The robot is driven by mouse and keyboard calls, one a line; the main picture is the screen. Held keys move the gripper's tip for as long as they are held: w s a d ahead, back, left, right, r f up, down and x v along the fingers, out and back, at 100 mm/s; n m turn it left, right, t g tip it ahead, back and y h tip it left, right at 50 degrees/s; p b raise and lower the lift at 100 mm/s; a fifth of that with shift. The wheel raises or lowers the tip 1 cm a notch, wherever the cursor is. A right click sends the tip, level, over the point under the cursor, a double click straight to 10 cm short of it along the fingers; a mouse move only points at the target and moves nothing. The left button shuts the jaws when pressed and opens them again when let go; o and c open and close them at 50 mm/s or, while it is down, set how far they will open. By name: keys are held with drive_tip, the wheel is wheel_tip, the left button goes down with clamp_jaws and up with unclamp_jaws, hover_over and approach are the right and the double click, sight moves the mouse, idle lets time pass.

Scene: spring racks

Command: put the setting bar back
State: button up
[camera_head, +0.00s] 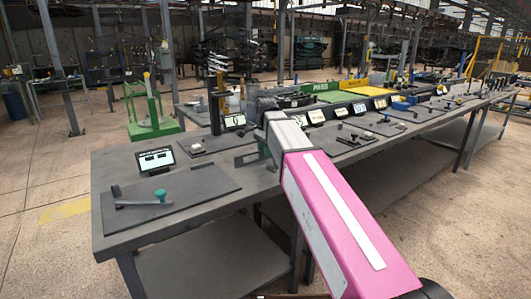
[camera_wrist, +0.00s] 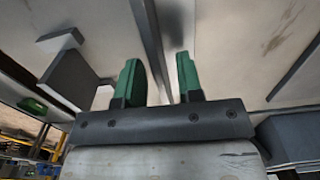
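A flat grey bar with a teal knob (camera_head: 160,195) lies on the dark mat (camera_head: 200,184) at the near left end of the long table. It may be the setting bar; I cannot confirm this. A small dark upright block (camera_head: 116,192) stands at the bar's left end. My gripper is mostly hidden behind my pink and grey arm in the head view, near the table's edge, to the right of the mat. In the wrist view, my gripper (camera_wrist: 158,80) shows two green fingers apart, with nothing held between them. The bar is not recognisable in the wrist view.
A small display (camera_head: 155,160) stands behind the mat. Further mats with small parts and displays run along the table (camera_head: 115,234) to the right. A green stand (camera_head: 152,110) is on the floor behind. A yellow tray (camera_head: 347,97) lies further back.

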wheel_tip(320, 180, up, 12)
drive_tip(key=shift+f, duration=0.25)
drive_tip(key=shift+s, duration=0.1)
idle(0.4)
